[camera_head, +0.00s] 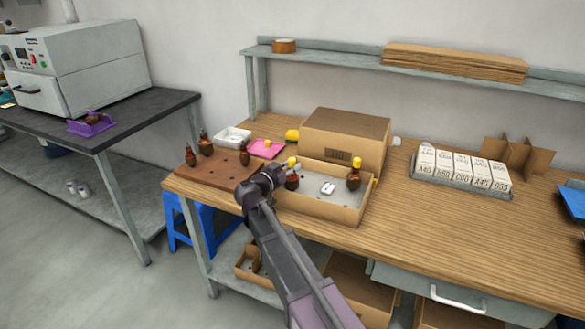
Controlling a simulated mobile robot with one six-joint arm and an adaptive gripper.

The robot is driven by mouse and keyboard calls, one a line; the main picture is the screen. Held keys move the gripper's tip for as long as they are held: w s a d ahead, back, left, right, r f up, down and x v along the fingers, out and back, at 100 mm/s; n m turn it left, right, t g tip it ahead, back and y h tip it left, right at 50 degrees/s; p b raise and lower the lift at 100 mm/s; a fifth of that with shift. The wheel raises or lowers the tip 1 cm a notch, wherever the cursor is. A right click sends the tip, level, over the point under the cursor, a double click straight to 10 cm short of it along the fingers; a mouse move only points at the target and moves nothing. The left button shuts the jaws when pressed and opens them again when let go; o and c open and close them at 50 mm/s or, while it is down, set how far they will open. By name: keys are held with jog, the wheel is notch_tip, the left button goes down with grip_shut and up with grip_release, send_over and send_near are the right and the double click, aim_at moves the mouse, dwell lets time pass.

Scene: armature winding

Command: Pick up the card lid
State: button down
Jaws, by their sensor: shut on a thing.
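A brown cardboard piece with a dark label, which looks like the card lid (345,130), sits on the bench behind an open card box (320,209). My gripper (288,170) is at the left end of the open box, in front of and left of the lid, apart from it. It appears shut on a dark brown armature (292,182) with a yellow top, at or just above the box floor. The fingertips are small and partly hidden. Another yellow-topped armature (353,180) stands at the right end of the box, with small white pieces (328,188) between.
A brown board (215,175) with several armatures lies at left. A white tray (234,137), pink sheet (265,149) and yellow item (292,135) are behind it. A rack of white labelled boxes (463,186) stands at right. The bench between is clear.

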jog(key=shift+r+p, duration=4.6)
jog(key=shift+r, duration=0.15)
jog(key=shift+w+d, duration=0.1)
jog(key=shift+d, duration=0.1)
jog(key=shift+w+d, duration=0.15)
jog(key=shift+d, duration=0.45)
